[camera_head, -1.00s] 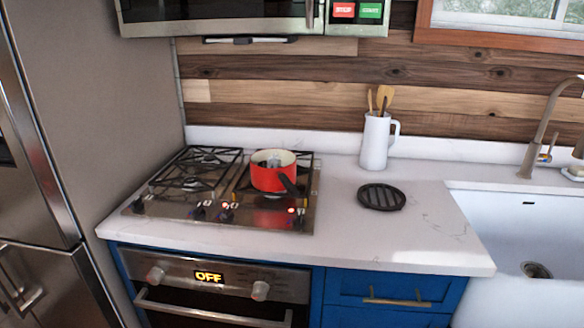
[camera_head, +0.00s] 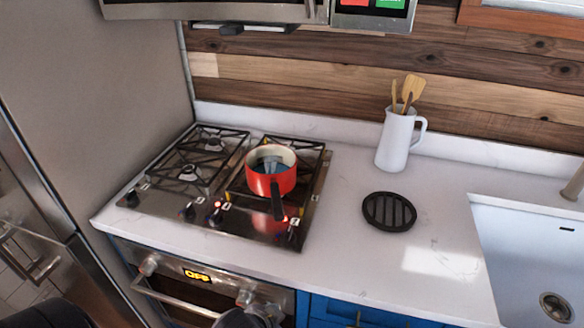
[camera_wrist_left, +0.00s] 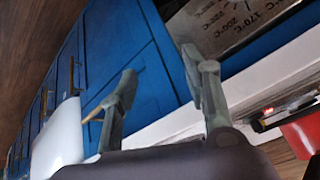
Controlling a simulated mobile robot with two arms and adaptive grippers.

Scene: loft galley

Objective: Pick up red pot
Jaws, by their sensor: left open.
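The red pot (camera_head: 270,181) stands upright on the front right burner of the gas stove (camera_head: 165,208). Its inside is pale, and its dark handle (camera_head: 278,203) points toward the front edge. Part of a red surface, likely the pot (camera_wrist_left: 303,134), shows at the right edge of the left wrist view. My left gripper (camera_wrist_left: 165,92) is open, with nothing between its two fingers. It is apart from the pot. Dark parts of mine show at the bottom edge of the head view, below the counter front. My right gripper is not seen.
A black round trivet (camera_head: 389,211) lies right of the stove. A white jug (camera_head: 396,141) with wooden utensils stands behind it. The sink (camera_head: 525,245) is at the right, the fridge at the left. The microwave (camera_head: 225,10) hangs above. The oven handle (camera_head: 170,298) sticks out below.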

